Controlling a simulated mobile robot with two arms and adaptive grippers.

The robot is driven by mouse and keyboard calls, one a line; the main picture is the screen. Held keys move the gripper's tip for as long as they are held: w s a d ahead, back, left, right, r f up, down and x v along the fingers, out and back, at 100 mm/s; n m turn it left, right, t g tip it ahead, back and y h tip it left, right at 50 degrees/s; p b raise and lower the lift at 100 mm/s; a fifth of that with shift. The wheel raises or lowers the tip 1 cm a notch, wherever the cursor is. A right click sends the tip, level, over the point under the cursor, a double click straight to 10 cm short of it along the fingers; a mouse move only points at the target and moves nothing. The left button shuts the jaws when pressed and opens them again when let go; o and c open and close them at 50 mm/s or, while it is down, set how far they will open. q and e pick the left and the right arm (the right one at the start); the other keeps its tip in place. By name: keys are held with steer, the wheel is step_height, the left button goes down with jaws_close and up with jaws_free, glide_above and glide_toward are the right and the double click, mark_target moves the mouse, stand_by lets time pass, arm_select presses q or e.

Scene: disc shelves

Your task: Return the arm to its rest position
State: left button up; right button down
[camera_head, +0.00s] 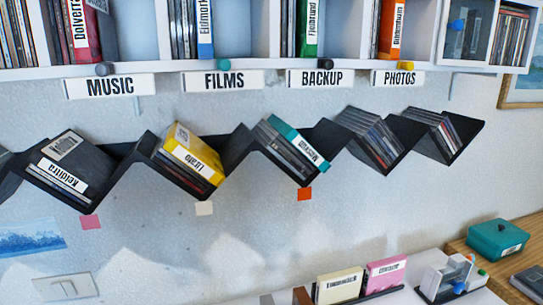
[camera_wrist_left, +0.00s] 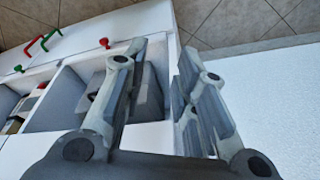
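My left gripper (camera_wrist_left: 163,62) shows in the left wrist view, its two grey fingers reaching up from the bottom edge. A narrow gap shows between the fingers and nothing is held in it. It is over or in front of a white unit with open compartments (camera_wrist_left: 72,82); the distance to it is hard to judge. Neither of my arms shows in the head view, and my right gripper is in no view.
In the head view, a black zigzag shelf (camera_head: 238,150) holds several groups of discs, below a white shelf labelled MUSIC, FILMS, BACKUP and PHOTOS. A teal box (camera_head: 497,240) stands lower right. The wrist view shows red and green handles (camera_wrist_left: 42,38) and tiled floor (camera_wrist_left: 245,22).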

arm_select(q)
steer(key=s+a+f+g+b, duration=0.1)
steer(key=s+a+f, duration=0.2)
steer(key=s+f, duration=1.4)
step_height(320, 180, down, 2)
steer(key=shift+s+f, duration=0.1)
steer(key=shift+s, duration=0.2)
